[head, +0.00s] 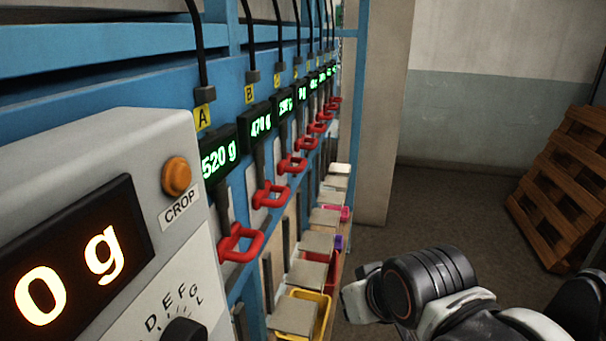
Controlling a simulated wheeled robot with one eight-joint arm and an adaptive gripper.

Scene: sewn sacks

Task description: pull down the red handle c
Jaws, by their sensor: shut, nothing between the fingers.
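The red handle c (293,165) is the third red loop from the near end of a row on a blue rack. It sticks out below the third green-lit display (285,101), whose digits are hard to read. The nearer handles are the one under A (241,243) and the one under B (270,195). All three stand out from the rack at a similar slant. Part of my arm (430,285) shows at the lower right, well apart from the handles. I see no fingers of my gripper, and nothing touches handle c.
A grey control box (110,205) with an orange CROP button (176,176) and a "0 g" display blocks the near left. Grey plates over coloured bins, such as a yellow one (323,312), jut out below the handles. A wooden pallet (565,190) leans at the right. The floor between is clear.

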